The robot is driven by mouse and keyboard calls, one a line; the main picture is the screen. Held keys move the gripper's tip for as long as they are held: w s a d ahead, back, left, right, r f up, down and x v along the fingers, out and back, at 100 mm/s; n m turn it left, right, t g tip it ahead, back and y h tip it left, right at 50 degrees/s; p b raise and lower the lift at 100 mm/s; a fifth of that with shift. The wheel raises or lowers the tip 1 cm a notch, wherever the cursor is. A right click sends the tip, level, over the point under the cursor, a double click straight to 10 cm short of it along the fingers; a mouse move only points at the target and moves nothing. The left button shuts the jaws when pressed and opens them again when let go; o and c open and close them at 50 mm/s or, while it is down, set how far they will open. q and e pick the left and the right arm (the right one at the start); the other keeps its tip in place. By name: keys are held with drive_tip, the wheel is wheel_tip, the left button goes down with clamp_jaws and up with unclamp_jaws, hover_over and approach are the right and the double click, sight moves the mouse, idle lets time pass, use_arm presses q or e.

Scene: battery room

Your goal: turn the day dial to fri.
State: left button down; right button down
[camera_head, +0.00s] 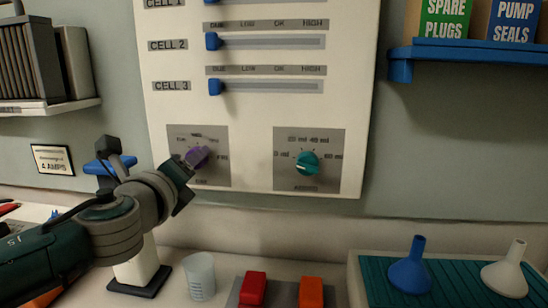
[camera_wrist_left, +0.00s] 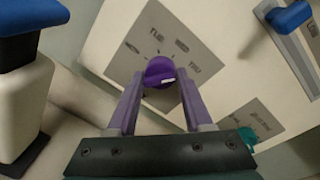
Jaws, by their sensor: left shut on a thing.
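The purple day dial (camera_head: 197,158) sits on a grey label plate (camera_head: 210,177) at the lower left of the white wall panel. My left gripper (camera_head: 188,162) reaches it from the left and is shut on it. In the left wrist view the dial (camera_wrist_left: 158,69) is between the two fingertips (camera_wrist_left: 161,80). TUE, WED and THU can be read on the plate there. The dial's white mark is on its lower right side in that view; I cannot tell exactly which day it points at. FRI cannot be read clearly. My right gripper is not in view.
A teal dial (camera_head: 307,163) is to the right on the same panel. Blue sliders (camera_head: 214,87) are above. Below are a clear cup (camera_head: 201,276), red (camera_head: 253,288) and orange (camera_head: 311,291) blocks, and a teal tray (camera_head: 375,280) with blue and white funnels.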

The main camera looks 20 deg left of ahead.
use_arm(q)
drive_tip(key=m+p, duration=0.1)
drive_tip(key=m, duration=0.9)
drive_tip(key=shift+m, duration=0.5)
drive_tip(key=shift+c, duration=1.8)
unclamp_jaws()
drive_tip(key=shift+f, duration=0.1)
drive_tip(key=p+v, duration=0.2)
drive_tip(key=v, duration=0.7)
drive_tip(key=shift+s+d+f, duration=0.2)
drive_tip(key=shift+s, duration=0.2)
